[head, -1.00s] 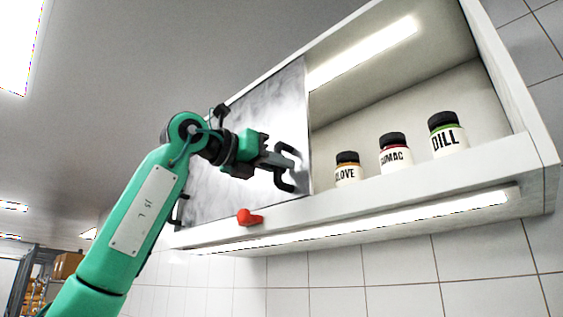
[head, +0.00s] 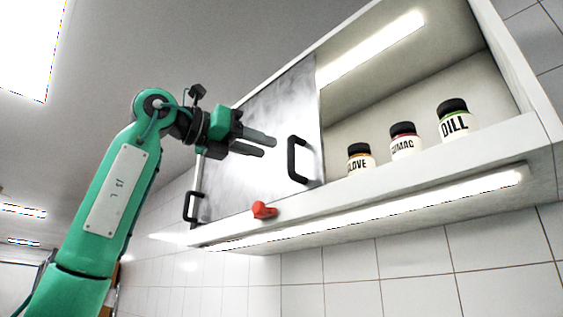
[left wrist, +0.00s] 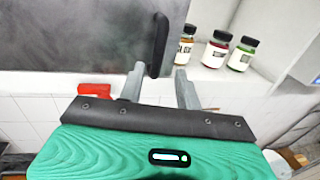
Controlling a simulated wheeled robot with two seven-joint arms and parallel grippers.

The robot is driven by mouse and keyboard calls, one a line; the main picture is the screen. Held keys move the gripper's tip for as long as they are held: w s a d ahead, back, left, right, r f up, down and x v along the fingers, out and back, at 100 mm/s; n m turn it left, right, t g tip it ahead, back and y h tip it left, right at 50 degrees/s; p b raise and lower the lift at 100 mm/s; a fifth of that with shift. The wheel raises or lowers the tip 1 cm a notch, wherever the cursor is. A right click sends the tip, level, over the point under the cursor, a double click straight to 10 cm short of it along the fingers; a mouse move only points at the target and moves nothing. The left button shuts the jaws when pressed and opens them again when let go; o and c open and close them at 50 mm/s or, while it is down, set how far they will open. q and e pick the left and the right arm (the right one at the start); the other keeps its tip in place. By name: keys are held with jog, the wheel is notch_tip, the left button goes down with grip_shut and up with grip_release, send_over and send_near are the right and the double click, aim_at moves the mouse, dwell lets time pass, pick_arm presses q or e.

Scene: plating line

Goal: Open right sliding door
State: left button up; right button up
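The grey sliding door (head: 262,110) stands at the left of the wall cabinet, and the cabinet's right half is open. Its black handle (head: 293,160) is near the door's right edge; it also shows in the left wrist view (left wrist: 158,45). A second black handle (head: 192,206) is at the far left. My left gripper (head: 270,145) is open and empty, left of the right-hand handle and apart from it. In the left wrist view its two fingers (left wrist: 160,72) are spread, with the handle beyond them. My right gripper is not in view.
Jars labelled DILL (head: 455,122), SUMAC (head: 405,145) and one partly readable as "LOVE" (head: 360,162) stand in the open half. A lit strip (head: 380,212) runs underneath.

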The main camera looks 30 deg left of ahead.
pick_arm(q)
jog(key=b+v, duration=0.1)
jog(key=v, duration=0.4)
jog(key=shift+s+a, duration=0.2)
jog(key=shift+s, duration=0.1)
dwell(0.4)
